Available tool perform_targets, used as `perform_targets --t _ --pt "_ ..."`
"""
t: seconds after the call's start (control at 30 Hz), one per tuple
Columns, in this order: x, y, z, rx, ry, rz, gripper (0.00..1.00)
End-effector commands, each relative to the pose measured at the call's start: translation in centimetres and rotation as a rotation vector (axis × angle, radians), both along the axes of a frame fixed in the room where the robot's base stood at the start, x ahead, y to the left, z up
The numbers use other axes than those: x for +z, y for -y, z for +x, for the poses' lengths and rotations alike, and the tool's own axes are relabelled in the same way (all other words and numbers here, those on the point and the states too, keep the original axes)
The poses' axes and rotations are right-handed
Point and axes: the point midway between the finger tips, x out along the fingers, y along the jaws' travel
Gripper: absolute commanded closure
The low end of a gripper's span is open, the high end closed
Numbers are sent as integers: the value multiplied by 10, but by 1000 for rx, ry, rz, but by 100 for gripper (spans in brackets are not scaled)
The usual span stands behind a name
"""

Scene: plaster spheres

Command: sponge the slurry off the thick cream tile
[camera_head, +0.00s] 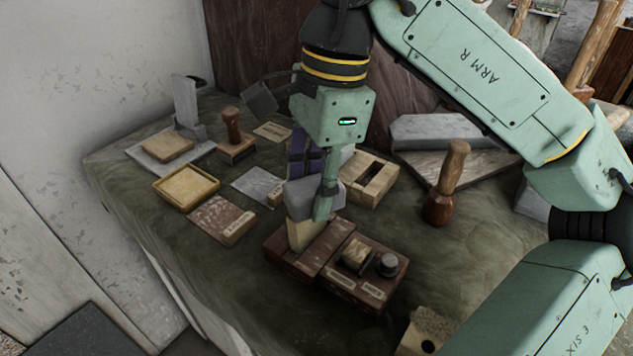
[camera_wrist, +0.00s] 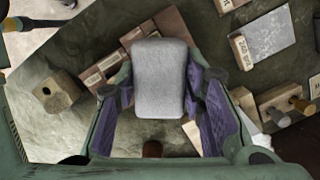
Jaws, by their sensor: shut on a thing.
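My gripper (camera_head: 322,204) is shut on a grey block with rounded edges (camera_head: 299,197). In the wrist view the block (camera_wrist: 160,78) fills the space between the two fingers. A cream piece (camera_head: 304,232) shows directly below the grey block, above a dark brown wooden box (camera_head: 287,265); I cannot tell whether it is joined to the block. Another cream slab (camera_head: 186,183) sits in a yellowish tray (camera_head: 168,200). I cannot tell which is the thick cream tile, and slurry is not clear.
A labelled brown tile (camera_head: 216,218) and a grey tile (camera_head: 254,182) lie left of my gripper. A wooden block with an opening (camera_head: 374,176) and a mallet (camera_head: 440,205) stand to the right. A holed block (camera_head: 422,332) is at the front. Bare table shows at front left.

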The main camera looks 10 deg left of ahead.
Motion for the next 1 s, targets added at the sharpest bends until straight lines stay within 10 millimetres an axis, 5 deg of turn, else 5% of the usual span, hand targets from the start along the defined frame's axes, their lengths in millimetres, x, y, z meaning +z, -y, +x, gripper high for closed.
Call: perform_targets --t 0.63,1.0 --pt "1 -28 -22 2 0 -1 90" --pt "3 -27 -21 0 0 0 90"
